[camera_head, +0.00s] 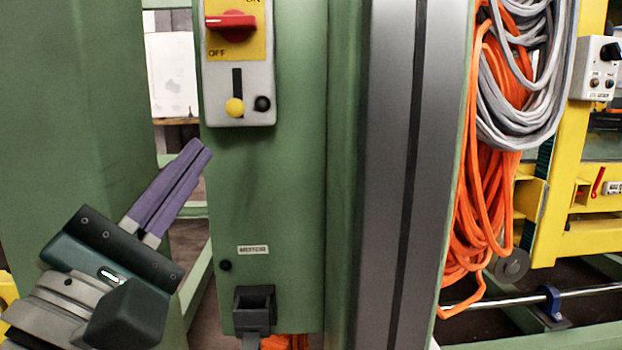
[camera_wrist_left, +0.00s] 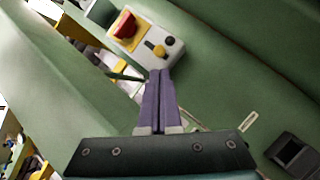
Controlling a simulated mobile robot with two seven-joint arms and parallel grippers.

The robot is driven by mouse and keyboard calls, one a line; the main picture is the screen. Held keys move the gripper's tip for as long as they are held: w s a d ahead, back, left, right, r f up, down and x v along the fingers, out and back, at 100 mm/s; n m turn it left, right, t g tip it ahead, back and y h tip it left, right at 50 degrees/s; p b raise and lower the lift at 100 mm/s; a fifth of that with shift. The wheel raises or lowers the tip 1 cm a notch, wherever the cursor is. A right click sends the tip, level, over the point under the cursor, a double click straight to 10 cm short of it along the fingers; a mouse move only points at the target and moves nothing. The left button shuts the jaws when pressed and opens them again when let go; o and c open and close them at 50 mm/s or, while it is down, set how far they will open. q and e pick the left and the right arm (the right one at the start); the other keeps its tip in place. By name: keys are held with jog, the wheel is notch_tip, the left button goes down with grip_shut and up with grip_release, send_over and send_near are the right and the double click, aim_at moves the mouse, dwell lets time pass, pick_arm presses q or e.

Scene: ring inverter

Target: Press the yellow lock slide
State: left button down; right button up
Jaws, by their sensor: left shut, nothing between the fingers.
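The yellow lock slide (camera_head: 235,107) is a round yellow knob at the lower end of a dark vertical slot on a white switch box (camera_head: 250,118). A black round button (camera_head: 262,103) sits to its right, and a red switch handle (camera_head: 231,27) on a yellow plate is above. My left gripper (camera_head: 200,151) has purple fingers, closed together and empty, below and left of the box, apart from it. In the left wrist view the yellow slide (camera_wrist_left: 159,50) shows beyond the fingertips (camera_wrist_left: 159,72). My right gripper is not in view.
The box is on a green panel (camera_head: 270,190) with a "MOTOR" label and a black socket (camera_head: 254,310) below. A grey column (camera_head: 390,170) stands right of it, then orange cables (camera_head: 487,170) and a yellow frame (camera_head: 552,200). A green post (camera_head: 75,110) rises at left.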

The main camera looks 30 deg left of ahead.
aim_at(236, 108)
pick_arm(q)
jog(key=shift+x, duration=2.25)
jog(key=shift+r+p, duration=0.1)
jog(key=shift+p, duration=0.2)
notch_tip(236, 108, up, 4)
jog(key=p, duration=0.3)
jog(key=shift+f, duration=0.4)
